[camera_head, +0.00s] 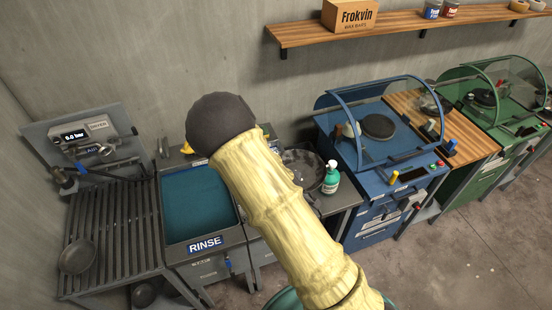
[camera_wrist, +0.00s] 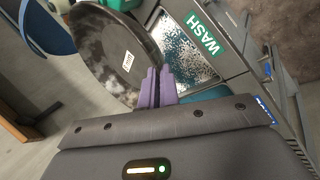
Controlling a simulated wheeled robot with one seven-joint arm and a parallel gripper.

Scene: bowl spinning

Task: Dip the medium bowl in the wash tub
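My gripper (camera_wrist: 156,78) has purple fingers, pressed together at the rim of a dark, round bowl (camera_wrist: 108,65). The bowl has pale grime patches and a small white label that I cannot read clearly. In the wrist view it is tilted and left of the wash tub's foamy teal water (camera_wrist: 180,52), overlapping the tub's side. I cannot tell its height above the water. The green WASH sign (camera_wrist: 205,34) is on the tub's edge. In the head view my arm hides the gripper and most of the wash tub; the bowl (camera_head: 308,165) shows partly to the right.
The rinse tub (camera_head: 163,246) is left of my arm. A slatted rack (camera_head: 110,235) with another dark bowl (camera_head: 78,255) is farther left. A green soap bottle (camera_head: 331,180) stands close to the right of the held bowl. A blue domed machine (camera_head: 372,180) is farther right.

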